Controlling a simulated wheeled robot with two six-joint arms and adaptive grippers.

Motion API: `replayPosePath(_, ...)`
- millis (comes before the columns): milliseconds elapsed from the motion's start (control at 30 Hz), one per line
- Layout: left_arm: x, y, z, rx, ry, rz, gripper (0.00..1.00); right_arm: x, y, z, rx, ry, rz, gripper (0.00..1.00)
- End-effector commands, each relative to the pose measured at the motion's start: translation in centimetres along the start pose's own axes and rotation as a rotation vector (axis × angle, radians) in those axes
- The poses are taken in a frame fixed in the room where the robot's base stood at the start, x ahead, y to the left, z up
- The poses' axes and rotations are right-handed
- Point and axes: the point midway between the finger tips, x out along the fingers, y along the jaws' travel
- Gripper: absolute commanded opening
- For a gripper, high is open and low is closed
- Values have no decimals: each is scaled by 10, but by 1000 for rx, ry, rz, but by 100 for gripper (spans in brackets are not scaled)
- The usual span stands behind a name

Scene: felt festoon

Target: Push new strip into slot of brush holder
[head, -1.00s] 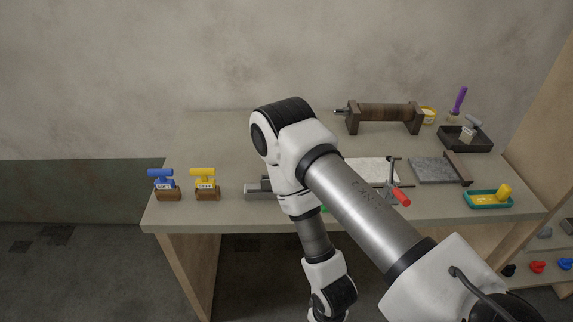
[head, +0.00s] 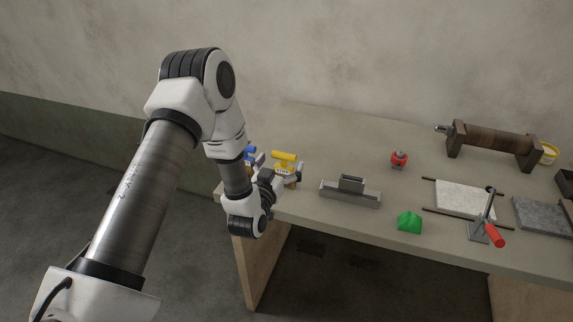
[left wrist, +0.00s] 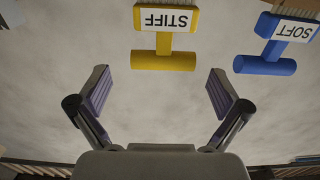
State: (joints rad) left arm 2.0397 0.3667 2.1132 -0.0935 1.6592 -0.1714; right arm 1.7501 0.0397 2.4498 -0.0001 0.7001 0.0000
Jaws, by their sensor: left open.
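A yellow T-handled piece (head: 285,158) labelled STIFF stands near the bench's left end. It also shows in the left wrist view (left wrist: 165,55). A blue one (head: 249,153) labelled SOFT stands left of it, partly hidden by my arm; in the left wrist view it is at the right (left wrist: 265,65). My left gripper (head: 279,168) is open and empty close to the yellow piece. In the left wrist view the yellow handle lies ahead of the spread fingers (left wrist: 160,82), not between them. A grey metal holder (head: 335,192) with an upright block lies to the right; its slot is not clear.
A green wedge (head: 409,222), a red-topped item (head: 399,158) and a red-handled lever clamp (head: 487,228) by a white pad (head: 462,197) stand farther right. A brown roller (head: 495,140) is at the back. The bench (head: 335,145) is clear behind the grey holder.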

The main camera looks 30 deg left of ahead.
Motion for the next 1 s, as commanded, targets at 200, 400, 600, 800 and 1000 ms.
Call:
replayPosePath(200,32,-1,-2,0,-2,0,100,-12,0,0,0,0,0,36)
replayPosePath(400,34,-1,0,0,-3,0,100,-11,0,0,0,-1,0,36)
replayPosePath(600,33,-1,0,0,-3,0,41,-11,0,0,0,-1,0,36)
replayPosePath(800,33,-1,0,0,-3,0,40,-11,0,0,0,-1,0,36)
replayPosePath(1000,34,-1,-5,-1,-1,0,40,-11,0,0,0,-1,0,36)
